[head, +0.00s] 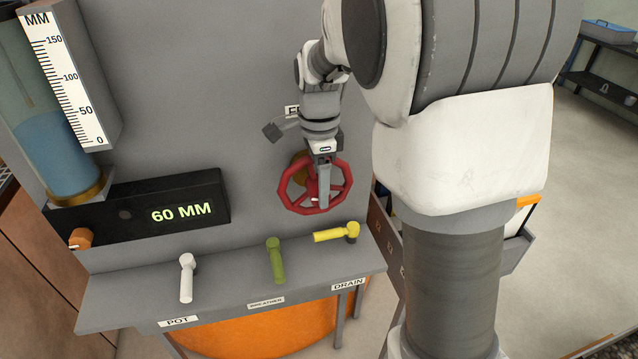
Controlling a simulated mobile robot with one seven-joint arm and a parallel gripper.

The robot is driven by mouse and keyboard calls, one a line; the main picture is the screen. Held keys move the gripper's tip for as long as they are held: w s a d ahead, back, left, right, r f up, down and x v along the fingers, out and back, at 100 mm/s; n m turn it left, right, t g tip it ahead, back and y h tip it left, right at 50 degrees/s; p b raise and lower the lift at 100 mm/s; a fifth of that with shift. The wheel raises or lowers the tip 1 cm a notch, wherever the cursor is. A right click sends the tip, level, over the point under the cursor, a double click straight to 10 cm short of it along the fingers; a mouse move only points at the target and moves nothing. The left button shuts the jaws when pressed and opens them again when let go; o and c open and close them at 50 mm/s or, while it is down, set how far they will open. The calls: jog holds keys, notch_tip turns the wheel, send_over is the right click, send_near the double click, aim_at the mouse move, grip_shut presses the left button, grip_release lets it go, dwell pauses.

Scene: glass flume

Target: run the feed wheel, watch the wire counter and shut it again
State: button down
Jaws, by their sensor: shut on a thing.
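The red feed wheel (290,195) is mounted on the grey panel, below a label that my arm partly covers. My gripper (323,203) is at the wheel and shut on it, with a finger lying over its lower middle. The wire counter (181,213) is a black box left of the wheel; its green display reads 60 MM. An orange knob (81,239) sits at its left end. Above it stands a clear cylinder of blue water (60,155) beside a white MM scale (70,85). The water surface lies near the scale's 50 mark.
A ledge below the wheel carries a white lever (187,278) over POT, a green lever (276,262) over BREATHER and a yellow lever (337,232), lying sideways, over DRAIN. An orange tank (280,328) is beneath. Open floor (585,200) lies at right.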

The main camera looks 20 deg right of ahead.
jog(key=shift+r+h, duration=0.1)
jog(key=shift+h, duration=0.2)
jog(key=shift+a+h+p, duration=0.15)
jog(key=shift+h+p, duration=0.25)
jog(key=shift+p, duration=0.15)
jog(key=shift+a+h, duration=0.1)
jog(key=shift+h, duration=0.7)
jog(key=h, duration=0.1)
jog(key=h+b, duration=0.1)
jog(key=h, duration=0.1)
jog(key=shift+a+f, duration=0.2)
jog(key=shift+f, duration=0.05)
jog(key=shift+r+h+b, duration=0.1)
jog(key=shift+h+b, duration=0.45)
jog(key=shift+h, duration=0.25)
grip_release()
